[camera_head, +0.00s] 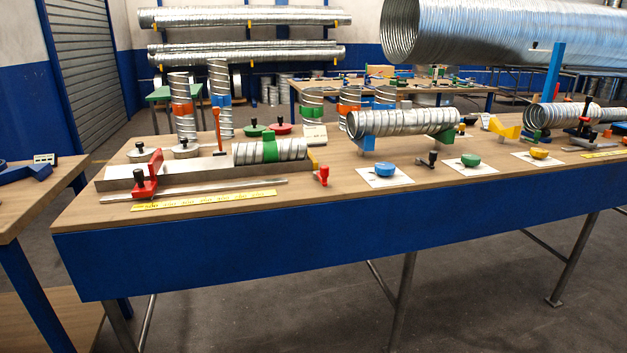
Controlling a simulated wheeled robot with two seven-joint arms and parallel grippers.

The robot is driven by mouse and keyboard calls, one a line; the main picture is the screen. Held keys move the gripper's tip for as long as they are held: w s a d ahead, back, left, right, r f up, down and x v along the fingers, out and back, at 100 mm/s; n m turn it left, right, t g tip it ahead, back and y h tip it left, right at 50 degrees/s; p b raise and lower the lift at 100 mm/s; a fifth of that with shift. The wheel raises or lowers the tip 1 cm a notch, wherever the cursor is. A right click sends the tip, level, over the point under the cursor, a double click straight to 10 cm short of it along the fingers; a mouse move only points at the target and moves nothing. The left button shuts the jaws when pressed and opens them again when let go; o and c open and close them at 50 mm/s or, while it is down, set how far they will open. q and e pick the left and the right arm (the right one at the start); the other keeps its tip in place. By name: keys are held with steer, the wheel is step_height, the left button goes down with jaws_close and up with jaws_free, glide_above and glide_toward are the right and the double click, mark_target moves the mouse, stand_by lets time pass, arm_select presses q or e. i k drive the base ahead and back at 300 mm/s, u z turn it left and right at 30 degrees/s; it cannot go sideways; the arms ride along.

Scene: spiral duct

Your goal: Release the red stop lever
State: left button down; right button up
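Several red parts show on the wooden workbench, and I cannot tell for sure which one is the red stop lever. A red block with a black knob (145,188) and an upright red plate (155,163) sit at the left of a grey metal rail (205,172). A short spiral duct with a green band (270,150) lies on the rail. Neither of my grippers shows.
Blue, green and yellow knobs sit on white cards along the front (385,171). A yellow ruler (203,200) lies near the bench's front edge. Upright ducts (184,107) stand behind. Floor in front is clear.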

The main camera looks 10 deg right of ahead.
mark_target(321, 175)
steer(key=u, duration=0.75)
steer(key=i, duration=0.65)
steer(key=z, duration=1.9)
